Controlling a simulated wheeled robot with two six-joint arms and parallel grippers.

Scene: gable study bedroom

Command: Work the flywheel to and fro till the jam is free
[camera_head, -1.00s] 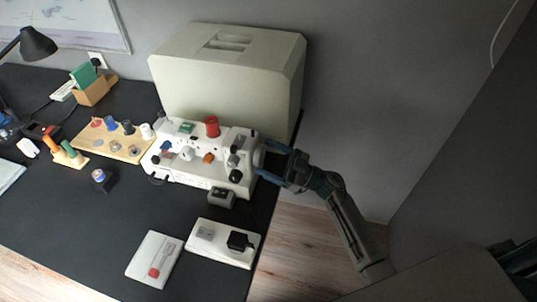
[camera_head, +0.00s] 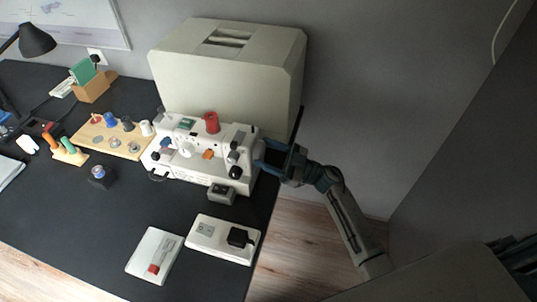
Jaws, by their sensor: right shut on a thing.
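The white sewing machine (camera_head: 200,160) stands on the black desk, with a red thread spool (camera_head: 211,122) on its top. Its pale flywheel (camera_head: 258,149) is at the machine's right end, partly hidden by my gripper. My right gripper (camera_head: 263,154) reaches in from the right, with its blue fingers on either side of the flywheel, shut on it. My left gripper is not in view.
A large pale machine cover (camera_head: 225,75) stands behind. A white foot pedal or plate with a black plug (camera_head: 222,240) and a plate with a red slider (camera_head: 155,255) lie in front. A spool rack (camera_head: 115,138) stands left. The desk's right edge is close to my gripper.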

